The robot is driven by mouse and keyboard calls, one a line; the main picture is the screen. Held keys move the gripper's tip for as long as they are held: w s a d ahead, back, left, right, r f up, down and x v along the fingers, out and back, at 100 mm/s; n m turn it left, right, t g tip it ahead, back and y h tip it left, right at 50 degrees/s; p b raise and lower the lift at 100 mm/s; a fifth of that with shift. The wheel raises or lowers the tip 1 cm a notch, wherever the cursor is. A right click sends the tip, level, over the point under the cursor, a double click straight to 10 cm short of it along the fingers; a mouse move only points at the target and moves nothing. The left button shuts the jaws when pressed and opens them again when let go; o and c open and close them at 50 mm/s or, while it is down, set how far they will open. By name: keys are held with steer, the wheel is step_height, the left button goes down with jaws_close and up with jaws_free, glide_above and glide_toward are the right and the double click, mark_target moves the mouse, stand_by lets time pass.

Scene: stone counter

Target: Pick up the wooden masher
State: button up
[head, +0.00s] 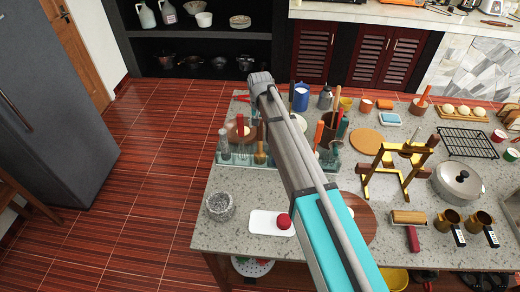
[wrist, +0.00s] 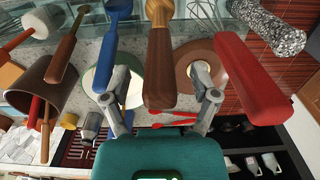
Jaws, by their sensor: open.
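In the wrist view a brown wooden handle (wrist: 161,60), with a narrow neck and a rounded end, stands between the fingers of my open gripper (wrist: 160,84). I take it for the wooden masher, but its working end is not clear. There is visible space on both sides of it, and neither finger appears to touch it. In the head view my arm covers part of the counter and my gripper cannot be made out. A small wooden tool (head: 260,154) at the glass rack may be the same masher; I cannot tell for sure.
In the wrist view a blue-handled tool (wrist: 112,45) is close on the left and a red handle (wrist: 247,80) on the right. A brown pot (wrist: 45,85) holds utensils. In the head view, the stone mortar (head: 220,206) and white board (head: 265,224) are nearby.

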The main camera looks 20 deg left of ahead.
jaws_close()
stand_by(0.5)
steer(key=shift+r, duration=0.1)
step_height(320, 180, up, 10)
steer(key=p, duration=1)
stand_by(0.7)
